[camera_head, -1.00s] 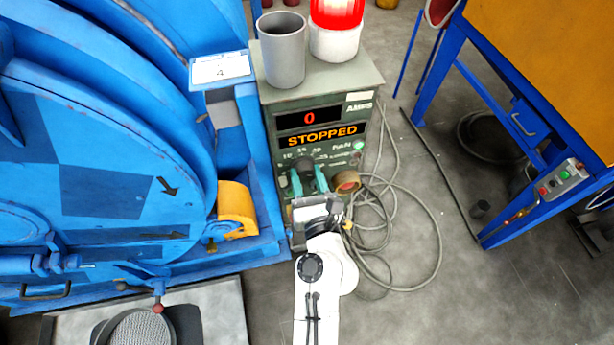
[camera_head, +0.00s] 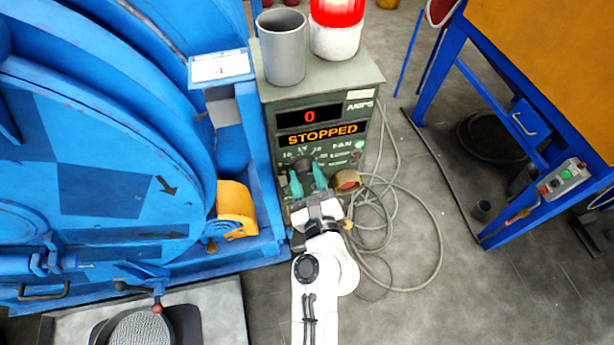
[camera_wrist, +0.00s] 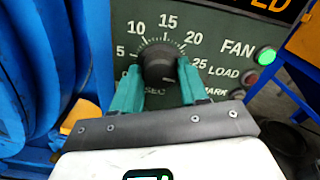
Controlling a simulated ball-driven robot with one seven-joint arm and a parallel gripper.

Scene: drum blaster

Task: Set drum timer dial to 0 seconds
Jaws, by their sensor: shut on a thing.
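The drum timer dial (camera_wrist: 158,66) is a black round knob on the green control panel, ringed by a scale with 5, 10, 15, 20 and 25 and the word SEC. My gripper (camera_wrist: 157,80) has its two teal fingers on either side of the knob, shut on it. In the head view my gripper (camera_head: 308,180) reaches the lower panel of the green control box (camera_head: 350,82), and the dial (camera_head: 303,168) is partly hidden. The knob's pointer cannot be read clearly. The display (camera_head: 310,116) shows a red 0, and the one below reads STOPPED (camera_head: 322,134).
Right of the dial are a green FAN button (camera_wrist: 265,55) and a red LOAD button (camera_wrist: 249,77). A round brown-and-red button (camera_head: 347,181) sticks out beside my gripper. The blue drum machine (camera_head: 110,150) stands close on the left. Loose cables (camera_head: 405,285) lie on the floor at right.

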